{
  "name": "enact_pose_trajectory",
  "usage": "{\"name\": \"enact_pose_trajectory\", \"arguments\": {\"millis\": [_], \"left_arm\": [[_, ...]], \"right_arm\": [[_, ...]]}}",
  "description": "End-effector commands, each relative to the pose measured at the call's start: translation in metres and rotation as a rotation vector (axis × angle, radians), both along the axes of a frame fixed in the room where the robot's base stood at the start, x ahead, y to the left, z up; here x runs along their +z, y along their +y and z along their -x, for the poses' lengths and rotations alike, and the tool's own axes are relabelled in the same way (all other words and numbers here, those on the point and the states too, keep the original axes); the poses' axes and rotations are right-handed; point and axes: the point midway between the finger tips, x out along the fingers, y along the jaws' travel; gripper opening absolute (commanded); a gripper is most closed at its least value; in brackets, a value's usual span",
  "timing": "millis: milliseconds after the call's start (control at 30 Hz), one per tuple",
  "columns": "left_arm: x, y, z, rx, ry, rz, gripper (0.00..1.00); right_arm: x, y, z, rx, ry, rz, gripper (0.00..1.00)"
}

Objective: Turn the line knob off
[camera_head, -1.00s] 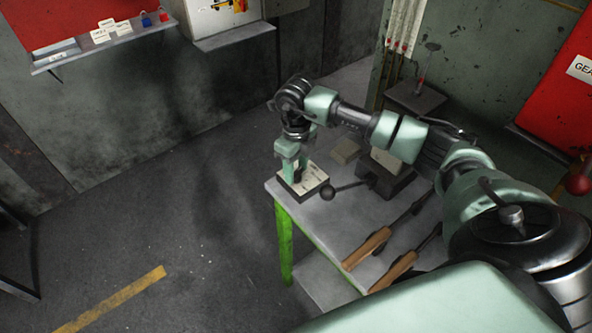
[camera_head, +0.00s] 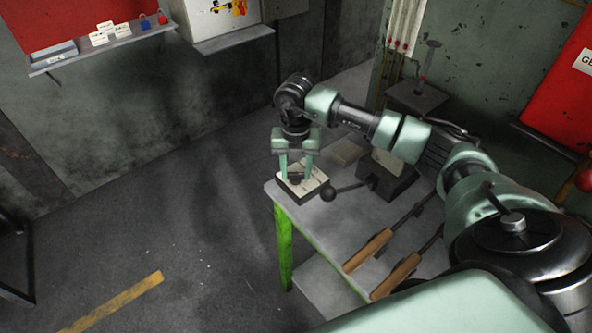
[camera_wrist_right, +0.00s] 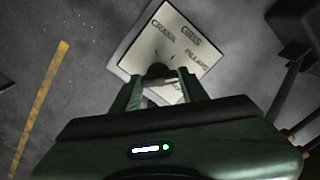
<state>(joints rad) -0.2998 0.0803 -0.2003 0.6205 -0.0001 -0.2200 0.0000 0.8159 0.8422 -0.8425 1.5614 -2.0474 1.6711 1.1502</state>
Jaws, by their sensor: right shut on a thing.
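The line knob (camera_wrist_right: 158,71) is a small dark knob in the middle of a pale square selector plate (camera_wrist_right: 160,32) in the right wrist view. The plate carries words such as CHAIN, GIBS and PILLARS; a lower word is partly hidden by my fingers. The knob's pointer is too dark to read. My left gripper is not in view.
A black ball-ended lever (camera_head: 328,194) reaches close to the plate's right side. Two wooden-handled tools (camera_head: 368,250) lie on the grey bench (camera_head: 318,222). Open floor lies left of the bench.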

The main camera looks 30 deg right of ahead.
Motion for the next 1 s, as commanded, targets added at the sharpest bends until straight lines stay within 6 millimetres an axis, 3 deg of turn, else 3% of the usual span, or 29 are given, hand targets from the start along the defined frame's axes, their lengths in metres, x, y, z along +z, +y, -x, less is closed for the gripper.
{"name": "enact_pose_trajectory", "arguments": {"millis": [600, 1000], "left_arm": [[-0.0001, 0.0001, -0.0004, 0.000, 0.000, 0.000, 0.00], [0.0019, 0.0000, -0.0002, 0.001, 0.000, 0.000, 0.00]], "right_arm": [[0.0028, -0.0001, -0.0014, -0.573, -0.007, 0.000, 0.03], [0.0031, -0.0002, -0.0016, -0.813, -0.009, 0.001, 0.03]]}}
